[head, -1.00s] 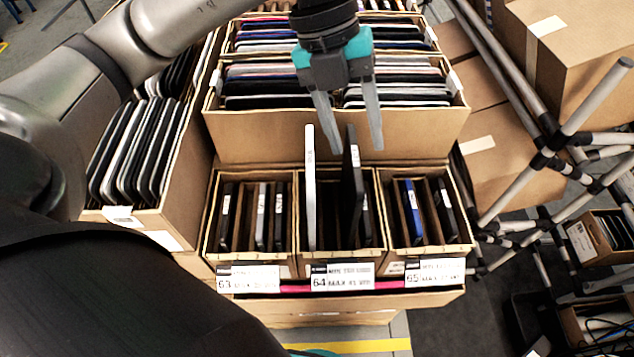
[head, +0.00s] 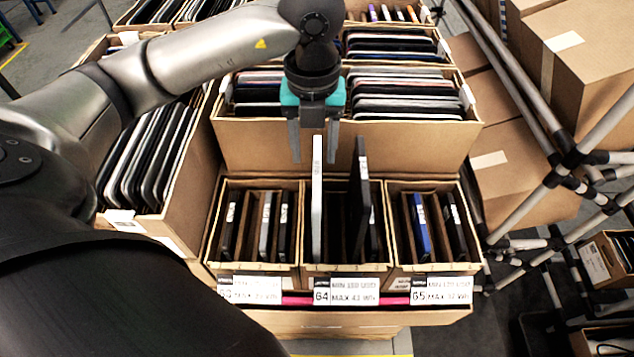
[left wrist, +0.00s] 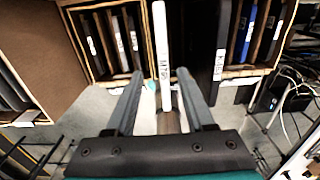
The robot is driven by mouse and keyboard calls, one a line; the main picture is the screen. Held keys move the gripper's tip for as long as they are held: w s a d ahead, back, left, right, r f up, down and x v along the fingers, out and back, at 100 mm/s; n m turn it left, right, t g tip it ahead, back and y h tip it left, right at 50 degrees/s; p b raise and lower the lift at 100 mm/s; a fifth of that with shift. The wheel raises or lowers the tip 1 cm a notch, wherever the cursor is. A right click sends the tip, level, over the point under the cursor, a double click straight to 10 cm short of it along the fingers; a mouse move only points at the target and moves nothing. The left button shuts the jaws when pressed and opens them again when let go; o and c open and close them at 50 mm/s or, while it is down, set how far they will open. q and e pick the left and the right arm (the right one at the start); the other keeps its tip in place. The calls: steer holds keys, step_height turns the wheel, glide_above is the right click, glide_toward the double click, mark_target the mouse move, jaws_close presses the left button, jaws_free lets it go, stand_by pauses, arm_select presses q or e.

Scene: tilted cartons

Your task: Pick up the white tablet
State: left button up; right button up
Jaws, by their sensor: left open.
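The white tablet (head: 317,198) stands upright on its edge in the middle carton (head: 345,268), the one labelled 64, and sticks up above the carton's rim. It also shows in the left wrist view (left wrist: 161,55), with a label on its edge. My left gripper (head: 313,155) is open and points down at the white tablet's upper end. In the left wrist view its two fingers (left wrist: 160,84) lie on either side of the tablet's line, apart from it. My right gripper does not show.
Carton 63 (head: 262,263) and carton 65 (head: 438,265) flank the middle one and hold several thin devices. A large carton of stacked tablets (head: 400,150) stands right behind. A pipe frame (head: 540,120) and big boxes (head: 570,60) stand on the right.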

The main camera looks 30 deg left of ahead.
mark_target(317, 167)
arm_select(q)
steer(key=shift+d+f+p, duration=0.15)
steer(key=shift+f+p, duration=0.1)
steer(key=shift+f, duration=1.2)
steer(key=shift+d+f+p, duration=0.15)
steer(key=shift+f+p, duration=0.05)
steer(key=shift+f, duration=1.25)
jaws_close()
steer(key=shift+w+r, duration=0.1)
